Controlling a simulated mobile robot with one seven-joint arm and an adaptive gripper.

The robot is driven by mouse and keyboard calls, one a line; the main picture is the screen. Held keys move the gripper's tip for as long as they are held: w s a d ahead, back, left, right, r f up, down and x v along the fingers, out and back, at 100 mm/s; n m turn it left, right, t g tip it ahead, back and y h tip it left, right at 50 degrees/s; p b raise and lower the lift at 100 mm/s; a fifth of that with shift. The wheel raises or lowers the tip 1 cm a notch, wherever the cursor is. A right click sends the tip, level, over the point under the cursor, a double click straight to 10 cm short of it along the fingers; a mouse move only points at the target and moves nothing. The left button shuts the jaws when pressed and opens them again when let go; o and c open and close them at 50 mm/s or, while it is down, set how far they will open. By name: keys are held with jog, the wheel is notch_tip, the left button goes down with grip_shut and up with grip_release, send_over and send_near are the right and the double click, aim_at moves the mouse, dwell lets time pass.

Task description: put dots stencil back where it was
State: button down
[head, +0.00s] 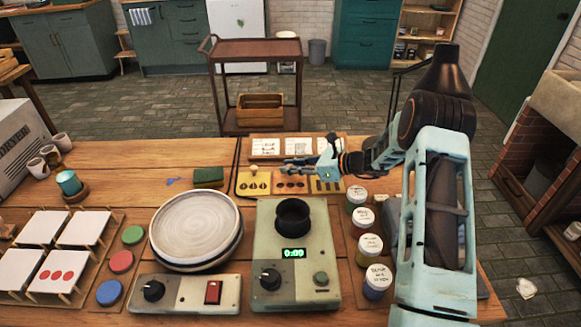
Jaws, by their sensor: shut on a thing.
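The dots stencil (291,184), an orange plate with a row of dark round holes, is at the far middle of the table, between two yellow stencils. My gripper (298,168) is at its far edge, reaching in from the right, and is shut on it. The fingers partly hide that edge. I cannot tell whether the stencil rests on the surface or is slightly above it. The left yellow stencil (254,190) has leaf-like holes; the right one (327,186) has bar-shaped holes and is partly under my arm.
A card board (268,157) lies behind the stencils. A green sponge (209,177) is to the left. Several lidded jars (370,245) stand at right. Bare wood (150,160) lies left.

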jog(key=shift+f, duration=0.25)
jog(key=c, duration=1.8)
grip_release()
jog(key=shift+r, duration=0.1)
jog(key=shift+r, duration=0.15)
jog(key=shift+d+r, duration=0.15)
jog(key=shift+d, duration=0.15)
jog(key=v, duration=1.1)
jog(key=shift+s+d+r+p, duration=0.1)
jog(key=shift+s+r+p, duration=0.1)
jog(key=shift+s+p, duration=0.1)
